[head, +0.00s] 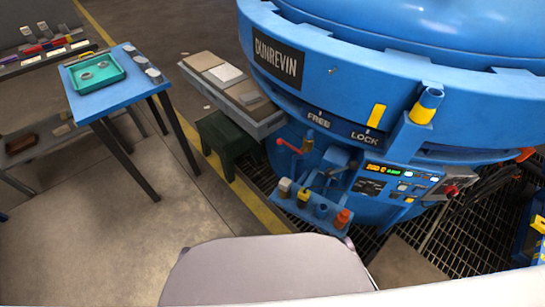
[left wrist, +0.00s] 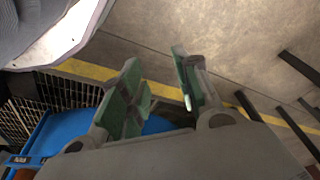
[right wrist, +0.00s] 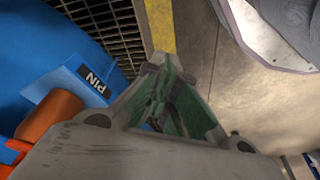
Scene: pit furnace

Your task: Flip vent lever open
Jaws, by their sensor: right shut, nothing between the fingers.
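The blue furnace (head: 345,75) fills the right of the head view. A lever with a red grip (head: 290,147) sticks out from its front below the FREE label (head: 318,119). No part in view is marked as a vent, so I cannot tell which lever is the vent lever. An orange-red handle end (head: 525,155) shows at the furnace's right side. My left gripper (left wrist: 155,60) is open and empty, with floor and a yellow line beyond it. My right gripper (right wrist: 168,68) is shut and empty, beside a blue part labelled PIN (right wrist: 95,80). Neither gripper shows in the head view.
A control panel (head: 390,183) and a small shelf with several coloured pieces (head: 310,208) project from the furnace front. A grey ledge (head: 235,95) juts out left. A blue table (head: 90,98) holds a teal tray (head: 72,80).

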